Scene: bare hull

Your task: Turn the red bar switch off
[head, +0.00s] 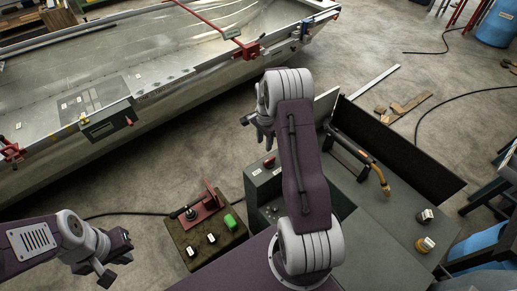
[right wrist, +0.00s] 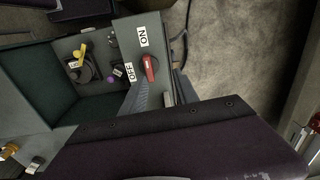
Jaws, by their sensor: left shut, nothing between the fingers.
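The red bar switch (right wrist: 150,68) sits on a grey panel in the right wrist view. An ON label (right wrist: 143,37) is above it and an OFF label (right wrist: 130,72) is to its left. The bar stands nearly upright in that picture, its upper end toward ON. In the head view the red switch (head: 269,162) shows small on the grey cabinet. My right gripper (head: 259,128) hangs over that side of the cabinet. In the right wrist view its ribbed fingers (right wrist: 161,88) are spread, with nothing between them; contact cannot be told. My left gripper (head: 115,265) is shut and empty at the lower left.
A brown box (head: 190,252) with knobs, a green button (head: 230,222) and a red bracket (head: 205,207) stands left of the cabinet. A torch (head: 365,158) lies on the cabinet. The metal hull (head: 170,100) lies behind; bare floor separates them.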

